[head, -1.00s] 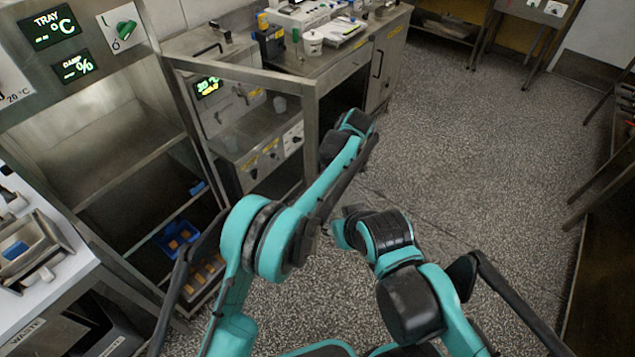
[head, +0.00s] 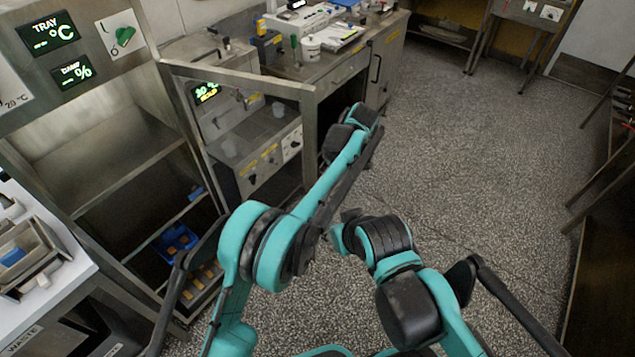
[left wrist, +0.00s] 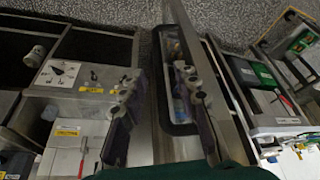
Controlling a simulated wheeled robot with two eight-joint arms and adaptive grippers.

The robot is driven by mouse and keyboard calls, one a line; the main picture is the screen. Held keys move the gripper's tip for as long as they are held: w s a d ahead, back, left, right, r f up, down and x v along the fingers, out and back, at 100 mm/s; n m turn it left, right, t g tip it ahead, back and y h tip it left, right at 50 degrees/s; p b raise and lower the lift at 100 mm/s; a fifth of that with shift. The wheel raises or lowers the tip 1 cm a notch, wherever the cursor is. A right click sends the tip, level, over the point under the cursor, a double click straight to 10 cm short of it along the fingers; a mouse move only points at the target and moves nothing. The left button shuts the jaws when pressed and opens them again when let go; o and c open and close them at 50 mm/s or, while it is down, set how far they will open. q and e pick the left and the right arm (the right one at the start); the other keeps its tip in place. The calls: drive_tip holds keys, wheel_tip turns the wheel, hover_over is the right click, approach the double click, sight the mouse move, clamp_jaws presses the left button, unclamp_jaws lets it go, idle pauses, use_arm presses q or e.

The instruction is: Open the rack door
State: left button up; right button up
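The rack (head: 95,150) stands at the left with its front open to view, and its shelves show. The rack door (head: 240,82), a metal frame with a see-through middle, stands swung out from the rack. Its free upright (head: 309,140) is beside my left forearm. My left gripper's fingers are hidden behind its wrist in the head view. In the left wrist view my left gripper (left wrist: 164,115) has its fingers apart, with a metal strip behind and between them; I cannot tell whether they touch it. My right gripper (head: 349,214) is low over the floor, its fingers unclear.
A counter (head: 345,70) with a white tub (head: 311,46) and instruments stands behind the door. A blue tray (head: 176,243) is low in the rack. A white worktop (head: 75,268) is at the near left. The speckled floor (head: 470,150) is clear to the right.

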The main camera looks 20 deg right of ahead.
use_arm(q)
drive_tip(key=v, duration=0.8)
drive_tip(key=shift+r, duration=0.25)
drive_tip(key=shift+s+d, duration=0.1)
